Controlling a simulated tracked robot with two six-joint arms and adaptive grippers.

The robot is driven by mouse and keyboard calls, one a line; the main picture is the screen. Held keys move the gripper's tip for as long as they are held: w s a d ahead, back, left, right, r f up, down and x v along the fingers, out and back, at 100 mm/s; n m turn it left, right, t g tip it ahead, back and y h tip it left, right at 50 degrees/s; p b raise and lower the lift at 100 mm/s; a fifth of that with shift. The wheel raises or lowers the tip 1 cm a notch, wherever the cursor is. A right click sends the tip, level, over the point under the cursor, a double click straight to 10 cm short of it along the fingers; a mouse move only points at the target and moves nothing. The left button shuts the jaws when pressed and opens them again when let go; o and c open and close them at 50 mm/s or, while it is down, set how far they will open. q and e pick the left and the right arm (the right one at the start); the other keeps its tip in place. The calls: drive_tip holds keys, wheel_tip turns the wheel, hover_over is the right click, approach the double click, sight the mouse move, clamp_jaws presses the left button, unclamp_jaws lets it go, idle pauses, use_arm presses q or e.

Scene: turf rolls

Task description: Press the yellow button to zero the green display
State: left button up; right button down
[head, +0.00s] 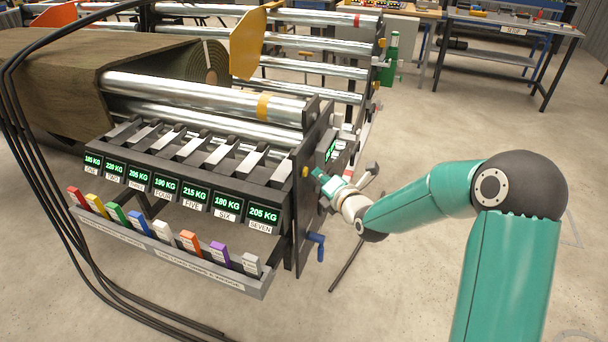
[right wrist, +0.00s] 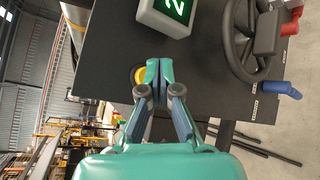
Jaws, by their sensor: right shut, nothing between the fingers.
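The yellow button (right wrist: 138,75) is a round button on a dark side panel in the right wrist view. My right gripper (right wrist: 158,72) is shut and empty, its teal fingertips just beside the button and overlapping its right part in the picture. I cannot tell whether they touch it. The green display (right wrist: 172,10) is a pale box with glowing green digits, cut off by the top edge. In the head view the display (head: 331,150) is on the machine's side panel, and my right gripper (head: 320,178) is close below it. My left gripper is not in view.
A black handwheel (right wrist: 250,40) with a red knob (right wrist: 290,28) and a blue handle (right wrist: 282,88) lie right of the fingers. Several other green readouts (head: 193,196) line the machine's front above a rack (head: 160,248) of coloured tags. Open concrete floor lies to the right.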

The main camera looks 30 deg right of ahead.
drive_tip(key=shift+w+a, duration=0.2)
drive_tip(key=shift+w, duration=0.05)
drive_tip(key=shift+w+a+b, duration=0.25)
drive_tip(key=shift+w+b, duration=0.05)
drive_tip(key=shift+b, duration=0.15)
idle(0.8)
drive_tip(key=shift+s+d+b, duration=0.55)
drive_tip(key=shift+s+b, duration=0.1)
drive_tip(key=s+d+b, duration=0.2)
drive_tip(key=s+d, duration=0.1)
drive_tip(key=shift+s+d+b, duration=0.15)
drive_tip(key=shift+s+b, duration=0.2)
drive_tip(key=shift+s, duration=0.05)
idle(0.3)
